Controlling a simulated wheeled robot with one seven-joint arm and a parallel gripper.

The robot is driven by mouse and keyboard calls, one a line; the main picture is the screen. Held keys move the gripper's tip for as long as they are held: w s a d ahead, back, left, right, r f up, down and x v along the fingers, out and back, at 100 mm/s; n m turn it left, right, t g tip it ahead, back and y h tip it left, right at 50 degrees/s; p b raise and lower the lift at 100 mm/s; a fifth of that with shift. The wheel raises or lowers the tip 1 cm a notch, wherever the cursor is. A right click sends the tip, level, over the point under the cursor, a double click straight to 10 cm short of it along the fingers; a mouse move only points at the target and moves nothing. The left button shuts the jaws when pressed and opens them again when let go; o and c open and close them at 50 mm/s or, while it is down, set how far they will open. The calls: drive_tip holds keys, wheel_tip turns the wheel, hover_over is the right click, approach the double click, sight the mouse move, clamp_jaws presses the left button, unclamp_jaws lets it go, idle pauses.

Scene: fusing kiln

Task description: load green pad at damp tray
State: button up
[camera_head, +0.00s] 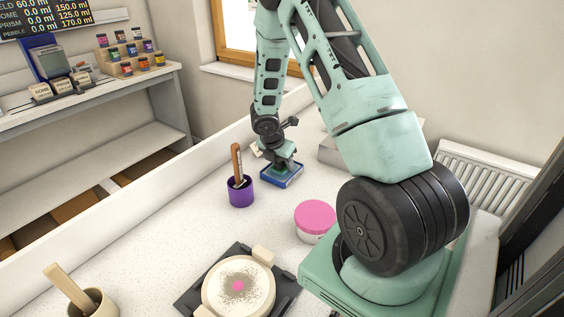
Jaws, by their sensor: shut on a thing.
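The damp tray (296,180) is a small blue tray on the white worktop, beyond the purple cup. My gripper (280,160) is right over it, pointing down, and is shut on the green pad (287,168). The pad shows only as a small teal-green patch between the gripper and the tray, and my gripper hides part of it. The pad is low at the tray, but I cannot tell whether it touches the tray's inside. My gripper also covers much of the tray's far side.
A purple cup (241,196) with brown-handled tools stands just left of the tray. A pink-lidded jar (315,217) is nearer on the right. The worktop between is clear.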

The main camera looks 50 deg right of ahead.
idle(0.3)
wheel_tip(320, 180, up, 7)
drive_tip(key=p, duration=0.6)
drive_tip(key=shift+p, duration=0.4)
idle(0.6)
